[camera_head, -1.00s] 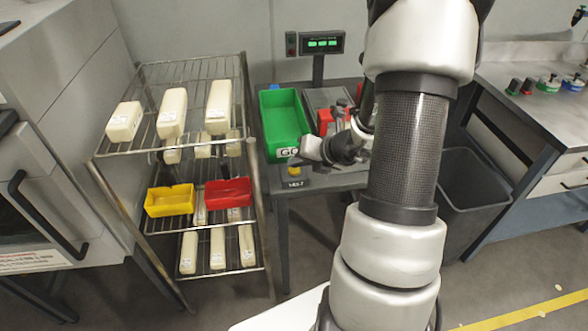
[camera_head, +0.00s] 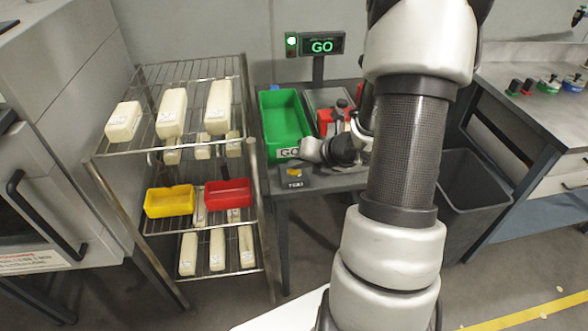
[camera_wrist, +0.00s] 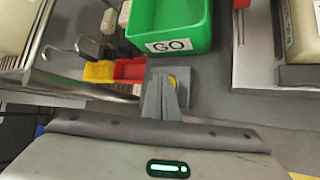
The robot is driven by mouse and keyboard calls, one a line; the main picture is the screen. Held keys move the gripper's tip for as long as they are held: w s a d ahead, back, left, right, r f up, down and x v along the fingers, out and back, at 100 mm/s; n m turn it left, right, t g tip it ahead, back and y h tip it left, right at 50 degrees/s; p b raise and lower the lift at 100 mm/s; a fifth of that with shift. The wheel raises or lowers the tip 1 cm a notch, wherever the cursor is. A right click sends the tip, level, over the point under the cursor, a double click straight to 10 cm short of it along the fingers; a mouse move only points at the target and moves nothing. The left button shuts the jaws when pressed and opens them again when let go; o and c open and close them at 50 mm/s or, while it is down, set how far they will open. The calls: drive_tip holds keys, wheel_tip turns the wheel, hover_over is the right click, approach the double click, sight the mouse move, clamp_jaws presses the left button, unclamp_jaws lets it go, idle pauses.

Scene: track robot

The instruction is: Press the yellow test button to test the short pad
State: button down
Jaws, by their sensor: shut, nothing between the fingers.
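The yellow test button (camera_head: 295,172) sits on a dark box labelled TEST at the front of the bench; it also shows in the wrist view (camera_wrist: 172,82). My gripper (camera_head: 303,158) is shut and empty, just above and behind the button in the head view. In the wrist view the closed fingertips (camera_wrist: 166,78) overlap the button's left side; I cannot tell whether they touch it. A cream block (camera_wrist: 302,32) by a red holder is at the wrist view's right edge; whether it is the short pad is unclear. The display (camera_head: 322,45) reads GO in green.
A green GO bin (camera_head: 283,118) stands behind the button box. A wire rack (camera_head: 152,148) with cream blocks and yellow and red bins is at left. My arm hides part of the bench. A dark open bin (camera_head: 480,180) stands at right.

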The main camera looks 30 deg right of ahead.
sight(297, 172)
drive_tip(key=shift+r+p, duration=0.55)
drive_tip(key=shift+r, duration=0.2)
drive_tip(key=shift+r, duration=0.1)
drive_tip(key=shift+r+p, duration=2.25)
drive_tip(key=shift+r, duration=0.15)
